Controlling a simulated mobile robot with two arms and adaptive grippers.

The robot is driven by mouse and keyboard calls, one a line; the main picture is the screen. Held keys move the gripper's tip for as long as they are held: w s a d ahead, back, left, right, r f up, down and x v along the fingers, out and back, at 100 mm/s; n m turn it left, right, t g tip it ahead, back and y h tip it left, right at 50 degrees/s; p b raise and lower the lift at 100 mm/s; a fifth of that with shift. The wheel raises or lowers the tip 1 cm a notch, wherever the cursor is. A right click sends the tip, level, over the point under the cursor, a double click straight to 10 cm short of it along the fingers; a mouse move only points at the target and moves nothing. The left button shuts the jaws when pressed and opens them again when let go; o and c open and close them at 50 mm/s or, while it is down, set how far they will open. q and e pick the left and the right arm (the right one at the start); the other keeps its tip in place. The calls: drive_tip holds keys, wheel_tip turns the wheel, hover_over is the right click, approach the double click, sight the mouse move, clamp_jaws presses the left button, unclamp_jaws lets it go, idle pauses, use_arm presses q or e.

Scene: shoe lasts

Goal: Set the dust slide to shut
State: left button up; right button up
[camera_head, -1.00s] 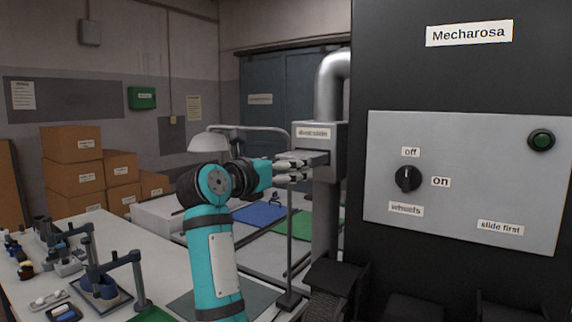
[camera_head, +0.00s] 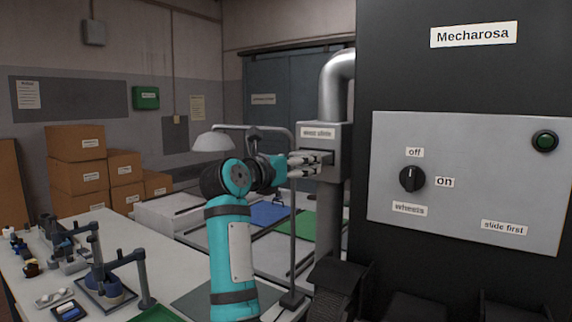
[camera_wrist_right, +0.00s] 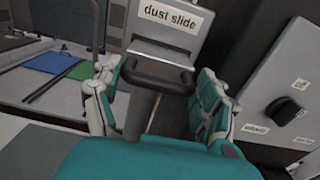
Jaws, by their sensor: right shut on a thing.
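The dust slide housing (camera_head: 335,138) is a grey box on the pipe beside the black machine, with a "dust slide" label. In the right wrist view its black handle (camera_wrist_right: 158,74) sits between my fingers. My right gripper (camera_head: 318,163) is at the housing's front, and it also shows in the right wrist view (camera_wrist_right: 157,98) with a finger at each end of the handle. It is shut on the handle. In the head view the fingers hide most of the handle. My left gripper is not in view.
The machine's grey panel (camera_head: 470,225) stands close on the right, with a black wheels knob (camera_head: 411,179) and a green button (camera_head: 544,141). A lamp (camera_head: 213,142) and a workbench (camera_head: 135,240) with small tools are on the left. Boxes (camera_head: 77,178) stand behind.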

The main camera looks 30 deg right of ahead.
drive_tip(key=x, duration=0.3)
drive_tip(key=shift+d, duration=0.35)
drive_tip(key=shift+r, duration=0.1)
drive_tip(key=o, duration=1.4)
drive_tip(key=shift+o, duration=0.5)
drive_tip(key=shift+w+d+f, duration=0.15)
drive_tip(key=shift+d+f, duration=0.05)
drive_tip(key=shift+d, duration=0.1)
drive_tip(key=v, duration=0.7)
drive_tip(key=shift+a, duration=0.2)
